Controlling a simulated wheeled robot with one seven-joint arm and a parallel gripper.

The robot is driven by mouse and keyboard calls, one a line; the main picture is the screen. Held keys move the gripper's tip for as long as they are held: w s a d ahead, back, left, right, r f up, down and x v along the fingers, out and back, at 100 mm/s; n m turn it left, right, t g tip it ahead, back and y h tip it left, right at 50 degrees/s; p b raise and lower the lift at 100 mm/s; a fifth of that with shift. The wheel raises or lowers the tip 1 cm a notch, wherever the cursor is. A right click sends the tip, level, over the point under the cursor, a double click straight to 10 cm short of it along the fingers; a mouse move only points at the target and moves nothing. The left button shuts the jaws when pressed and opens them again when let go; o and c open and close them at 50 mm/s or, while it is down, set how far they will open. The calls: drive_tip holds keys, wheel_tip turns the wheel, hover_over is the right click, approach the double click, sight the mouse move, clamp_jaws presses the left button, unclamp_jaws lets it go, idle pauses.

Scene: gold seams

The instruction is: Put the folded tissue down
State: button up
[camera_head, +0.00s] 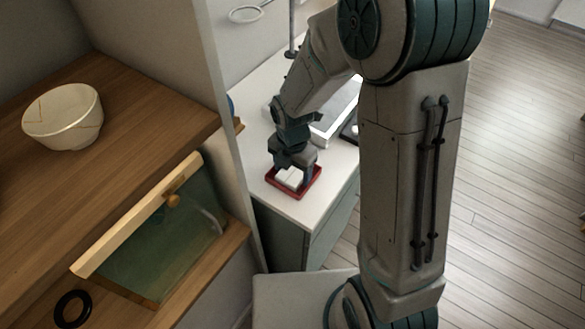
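The folded tissue (289,178) is a small white block at the front of the white counter, within the outline of a small red tray (307,190). My gripper (295,171) points down right at the tissue, from above and behind it. One dark finger shows beside the tissue's right side; the other finger is hidden. I cannot tell whether the fingers grip the tissue or only stand around it, nor whether the tissue touches the tray floor.
The white counter (262,203) ends just in front of the tray. A light box-like thing (335,122) stands behind my gripper. A partition separates a wooden shelf at left, with a gold-seamed white bowl (63,118), an open green-glass flap (160,245) and a black ring (72,309).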

sight(292, 173)
drive_tip(key=shift+r, duration=0.1)
wheel_tip(292, 173, up, 12)
drive_tip(key=s+d+r+m+t, duration=0.1)
drive_tip(key=s+d+r+m, duration=0.2)
drive_tip(key=m, duration=1.1)
drive_tip(key=s+d+r+m+t, duration=0.1)
drive_tip(key=s+d+r+m, duration=0.2)
drive_tip(key=s+d+m, duration=0.6)
drive_tip(key=shift+s+r+m+t+p, duration=0.15)
drive_tip(key=shift+r+m+t+p, duration=0.25)
drive_tip(key=shift+m, duration=2.4)
drive_tip(key=shift+a, duration=0.1)
